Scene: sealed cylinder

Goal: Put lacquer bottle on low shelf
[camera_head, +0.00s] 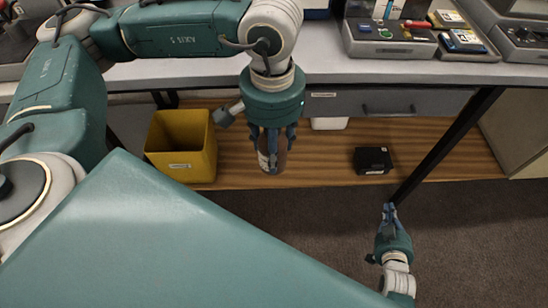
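The lacquer bottle (270,160) is a small clear or pale bottle with a reddish-brown part, hanging upright between the fingers of my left gripper (271,138). That gripper points down and is shut on the bottle, with its upper part hidden by the fingers. The low shelf (323,158) is a wood-grained board under the grey bench. In this view the bottle overlaps the shelf; its height above the board is hard to tell. My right gripper (389,209) is at the lower right, over the dark carpet, empty, with its fingertips close together.
A yellow bin (181,147) stands on the shelf's left part, and a black box (373,160) on its right. A white item (329,123) sits further back. A dark table leg (447,146) slants at the right. The board between bin and box is mostly bare.

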